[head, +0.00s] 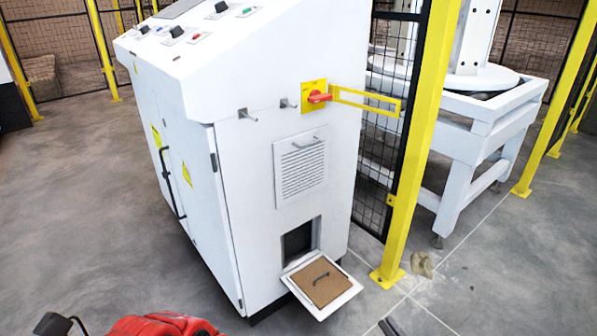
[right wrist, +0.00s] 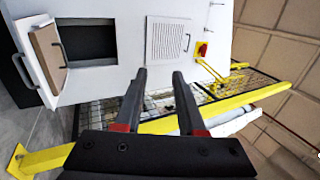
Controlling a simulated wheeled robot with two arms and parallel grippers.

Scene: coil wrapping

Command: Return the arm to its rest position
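My right gripper (right wrist: 159,73) is open in the right wrist view, its two dark fingers apart with nothing between them. In the head view only a dark tip of it (head: 388,327) shows at the bottom edge, right of the cabinet and apart from it. The rest of the right arm is out of that view. My left gripper does not show clearly in either view.
A white cabinet (head: 250,200) has an open low hatch; its door, with a brown panel (head: 320,283), sticks out. A red switch (head: 319,97) carries a yellow bar (head: 365,99). A yellow post (head: 418,150) stands close right. Floor shows at front right.

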